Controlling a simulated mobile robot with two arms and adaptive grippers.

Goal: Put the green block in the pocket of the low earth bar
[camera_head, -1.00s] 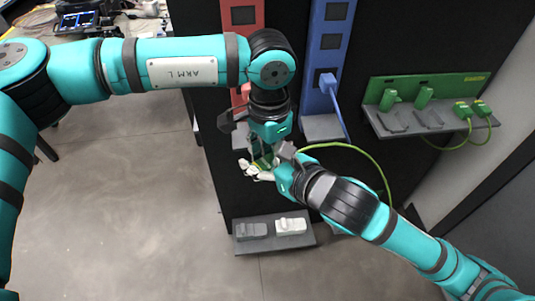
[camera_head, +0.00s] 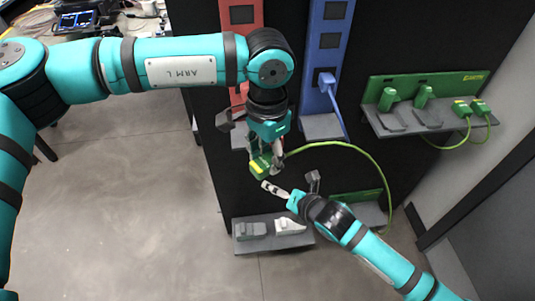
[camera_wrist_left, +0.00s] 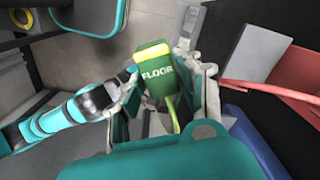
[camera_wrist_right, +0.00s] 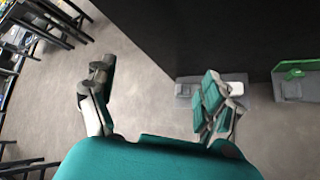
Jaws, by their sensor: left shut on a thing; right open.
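The green block (camera_head: 260,166), with a yellow end and a green cable, is held in my left gripper (camera_head: 266,157), in front of the black panel. In the left wrist view the block (camera_wrist_left: 153,66) reads "FLOOR" and sits between the fingers. The low earth bar (camera_head: 352,196) is a green strip with a grey shelf at lower right, partly hidden by my right arm. It also shows in the right wrist view (camera_wrist_right: 300,66); its pocket is not clear there. My right gripper (camera_head: 290,184) is open and empty, just below and right of the block.
An upper green earth bar (camera_head: 465,80) holds several green plugs. A blue bar (camera_head: 329,55) has a blue plug and cable. A red bar (camera_head: 240,18) is partly behind my left arm. A low grey shelf (camera_head: 270,241) carries a grey and a white block. The floor at left is clear.

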